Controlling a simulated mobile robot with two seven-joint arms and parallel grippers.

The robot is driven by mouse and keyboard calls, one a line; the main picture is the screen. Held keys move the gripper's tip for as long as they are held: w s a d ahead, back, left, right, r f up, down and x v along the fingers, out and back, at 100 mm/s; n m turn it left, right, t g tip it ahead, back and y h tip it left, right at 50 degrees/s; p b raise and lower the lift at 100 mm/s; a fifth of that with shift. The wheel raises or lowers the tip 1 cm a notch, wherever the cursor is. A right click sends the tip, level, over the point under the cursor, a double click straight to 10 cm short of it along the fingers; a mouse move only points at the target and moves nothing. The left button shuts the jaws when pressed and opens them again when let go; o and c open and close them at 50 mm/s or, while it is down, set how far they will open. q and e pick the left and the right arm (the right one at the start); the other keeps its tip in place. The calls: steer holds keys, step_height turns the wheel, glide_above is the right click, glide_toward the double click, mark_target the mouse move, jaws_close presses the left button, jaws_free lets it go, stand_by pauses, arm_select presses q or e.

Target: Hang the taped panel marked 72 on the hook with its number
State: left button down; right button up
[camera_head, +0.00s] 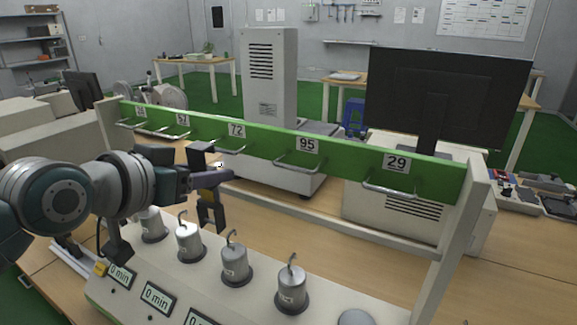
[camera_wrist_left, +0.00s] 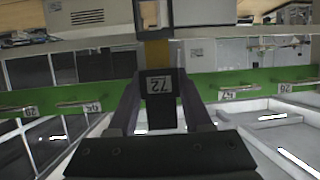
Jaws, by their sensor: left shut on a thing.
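My left gripper (camera_head: 212,180) comes in from the left and is shut on the taped panel (camera_head: 207,194), a small dark piece with a yellow band. In the head view the panel hangs upright, in front of and below the green rail's number 72 plate (camera_head: 236,130). The hook marked 72 (camera_head: 230,150) is a metal loop just above and right of the gripper. My right gripper is not in view.
The green rail (camera_head: 268,143) also carries hooks marked 95 (camera_head: 297,163) and 29 (camera_head: 385,190) to the right, with others left. Below stand several metal weights with hooks (camera_head: 292,288) on a white device with timers. A rail post (camera_head: 465,225) stands right.

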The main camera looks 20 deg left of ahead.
arm_select(q)
steer(key=shift+w, duration=0.25)
steer(key=shift+w, duration=0.1)
stand_by(0.3)
steer(key=shift+w, duration=0.75)
steer(key=shift+w+d+b, duration=0.1)
steer(key=shift+w+b, duration=0.1)
steer(key=shift+b, duration=0.15)
steer(key=shift+w, duration=0.7)
steer(key=shift+f+b, duration=0.1)
steer(key=shift+b, duration=0.2)
steer(key=shift+f, duration=0.4)
steer(key=shift+f, duration=0.25)
